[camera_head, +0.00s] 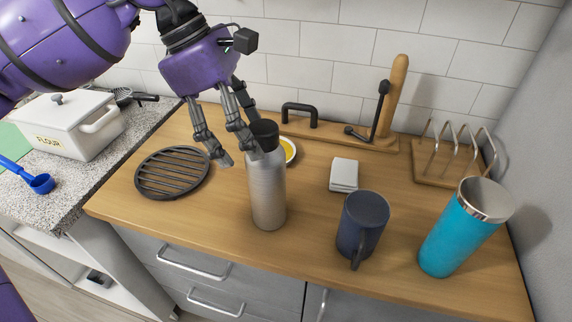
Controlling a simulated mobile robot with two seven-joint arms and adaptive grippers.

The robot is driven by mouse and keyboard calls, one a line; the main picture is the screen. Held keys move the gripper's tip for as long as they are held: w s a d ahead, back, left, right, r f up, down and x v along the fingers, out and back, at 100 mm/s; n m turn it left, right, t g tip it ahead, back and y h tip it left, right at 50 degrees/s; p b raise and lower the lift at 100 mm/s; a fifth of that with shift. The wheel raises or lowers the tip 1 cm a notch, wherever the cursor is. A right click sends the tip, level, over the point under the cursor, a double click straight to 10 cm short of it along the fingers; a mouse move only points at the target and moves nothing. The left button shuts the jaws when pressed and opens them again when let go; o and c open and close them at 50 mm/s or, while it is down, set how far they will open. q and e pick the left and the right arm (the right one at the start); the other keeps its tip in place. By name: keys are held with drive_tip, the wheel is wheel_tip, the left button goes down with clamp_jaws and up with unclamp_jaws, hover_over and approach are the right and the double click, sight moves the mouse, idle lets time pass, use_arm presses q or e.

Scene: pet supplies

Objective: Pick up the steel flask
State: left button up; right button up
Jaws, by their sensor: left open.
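The steel flask (268,190) stands upright on the wooden counter, with a brushed silver body and a black cap. My left gripper (238,160) hangs from the upper left with its dark fingers pointing down. It is open, with fingers apart, at the left of the flask's upper part. One finger overlaps the edge of the cap and upper body in the picture; I cannot tell whether it touches. My right gripper is not in view.
A black round trivet (172,172) lies left of the flask. A yellow-and-white dish (289,150) is partly hidden behind it. A dark blue mug (362,226), a teal tumbler (462,228) and white coasters (344,174) stand to the right. A flour box (66,125) is at left.

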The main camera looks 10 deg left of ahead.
sight(266, 177)
use_arm(q)
drive_tip(key=shift+w+d+f, duration=0.1)
drive_tip(key=shift+w+d, duration=0.15)
drive_tip(key=shift+w, duration=0.2)
drive_tip(key=shift+w+d+f, duration=0.1)
drive_tip(key=shift+f, duration=0.1)
drive_tip(key=shift+s+d+f, duration=0.15)
drive_tip(key=shift+s+f, duration=0.1)
drive_tip(key=shift+f, duration=0.3)
drive_tip(key=shift+s+d+f, duration=0.15)
drive_tip(key=shift+s+f, duration=0.1)
drive_tip(key=shift+f, duration=0.3)
drive_tip(key=p+x, duration=0.1)
drive_tip(key=x, duration=0.3)
drive_tip(key=shift+w+d+f, duration=0.1)
drive_tip(key=shift+w+f, duration=0.05)
drive_tip(key=shift+f, duration=0.15)
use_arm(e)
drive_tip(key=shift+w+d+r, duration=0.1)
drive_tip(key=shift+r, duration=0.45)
use_arm(q)
drive_tip(key=shift+c, duration=0.2)
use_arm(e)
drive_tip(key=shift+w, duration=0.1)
